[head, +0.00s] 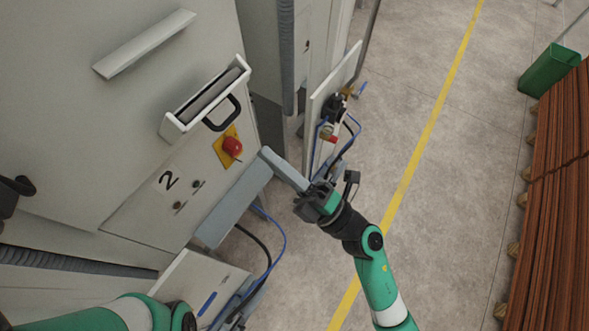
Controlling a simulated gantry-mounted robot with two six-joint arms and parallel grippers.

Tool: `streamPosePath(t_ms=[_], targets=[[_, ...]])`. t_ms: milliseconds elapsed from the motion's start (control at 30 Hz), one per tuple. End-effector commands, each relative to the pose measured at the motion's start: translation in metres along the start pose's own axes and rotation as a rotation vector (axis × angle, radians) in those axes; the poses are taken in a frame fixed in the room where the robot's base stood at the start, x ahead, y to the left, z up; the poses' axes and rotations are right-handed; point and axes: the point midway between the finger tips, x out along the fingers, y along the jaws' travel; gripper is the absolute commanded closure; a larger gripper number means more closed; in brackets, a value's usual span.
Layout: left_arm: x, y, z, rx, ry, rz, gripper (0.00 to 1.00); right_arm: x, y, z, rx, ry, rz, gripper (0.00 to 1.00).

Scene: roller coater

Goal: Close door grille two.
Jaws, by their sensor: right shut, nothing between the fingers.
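Door grille two (180,122) is a white-framed grille on the beige machine front, with grey slats inside and a black handle (222,115) on its lower right side. It stands out from the panel; how far open it is, I cannot tell.
A red emergency button (232,146) on a yellow plate sits just below the handle. A grey box (232,205) juts out beside the panel. An open white door (325,100) with hoses stands behind. Brown stacked material (560,190) is at right; the floor between is clear.

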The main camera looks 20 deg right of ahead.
Motion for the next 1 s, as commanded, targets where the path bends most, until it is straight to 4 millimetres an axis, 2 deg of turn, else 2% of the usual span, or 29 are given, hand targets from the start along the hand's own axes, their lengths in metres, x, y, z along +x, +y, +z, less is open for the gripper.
streamPosePath(t_ms=[33, 100, 300, 1000], targets=[[0.003, 0.0, -0.003, 0.0, 0.0, 0.0, 0.14, 0.013, 0.002, 0.0, 0.001, 0.002, 0.002, 1.0], [0.005, 0.0, -0.004, 0.0, 0.0, 0.0, 0.14, 0.027, 0.002, 0.0, 0.001, 0.002, 0.002, 1.0], [0.007, 0.0, -0.006, 0.0, 0.0, 0.0, 0.14, 0.053, 0.001, 0.0, 0.0, -0.001, 0.001, 1.0], [0.009, 0.0, -0.008, 0.0, 0.0, 0.0, 0.14, 0.064, 0.001, -0.003, 0.005, 0.008, 0.0, 1.0]])
